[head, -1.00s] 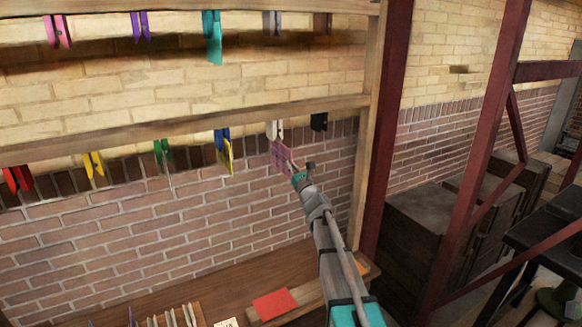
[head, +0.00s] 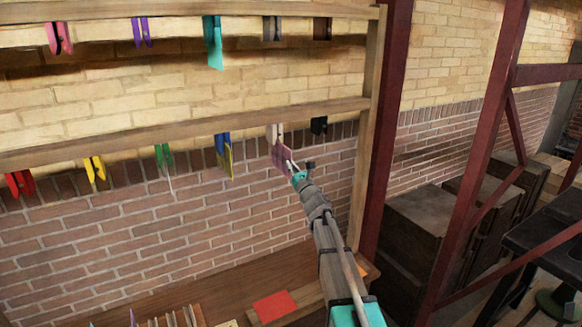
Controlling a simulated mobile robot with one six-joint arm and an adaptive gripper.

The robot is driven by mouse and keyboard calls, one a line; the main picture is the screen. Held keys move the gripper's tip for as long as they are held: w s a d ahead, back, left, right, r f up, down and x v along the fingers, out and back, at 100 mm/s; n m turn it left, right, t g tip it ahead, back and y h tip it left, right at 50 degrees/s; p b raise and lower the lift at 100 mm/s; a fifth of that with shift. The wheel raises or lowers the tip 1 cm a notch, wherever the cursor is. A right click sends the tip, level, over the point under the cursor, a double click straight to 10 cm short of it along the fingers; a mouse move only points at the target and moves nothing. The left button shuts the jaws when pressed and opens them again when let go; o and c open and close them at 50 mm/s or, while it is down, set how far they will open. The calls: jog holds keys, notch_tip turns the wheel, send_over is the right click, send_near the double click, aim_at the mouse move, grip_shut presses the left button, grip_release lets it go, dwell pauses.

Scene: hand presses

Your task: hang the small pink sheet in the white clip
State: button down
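The small pink sheet (head: 281,159) hangs just under the white clip (head: 275,133) on the lower rail, its upper edge at the clip's jaws. Whether the jaws pinch it is too small to tell. My gripper (head: 293,166) is at the sheet's right side, with its pale fingers at or against the sheet. Whether the fingers are closed on it or spread is not clear.
A black clip (head: 319,125) is close on the right, and a blue clip (head: 222,141) with a yellow sheet (head: 227,161) is on the left. A wooden post (head: 364,170) stands to the right. A red sheet (head: 274,305) lies on the bench below.

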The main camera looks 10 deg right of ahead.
aim_at(291, 158)
jog(key=shift+r+p, duration=1.45)
jog(key=shift+r, duration=0.1)
dwell(0.4)
jog(key=shift+c, duration=2.4)
grip_release()
jog(key=shift+s+f, duration=0.1)
jog(key=shift+s, duration=0.05)
jog(key=b+v, duration=0.2)
jog(key=v, duration=0.4)
jog(key=shift+s+b, duration=0.3)
jog(key=shift+b, duration=0.05)
jog(key=shift+d+f, duration=0.1)
jog(key=shift+d, duration=0.05)
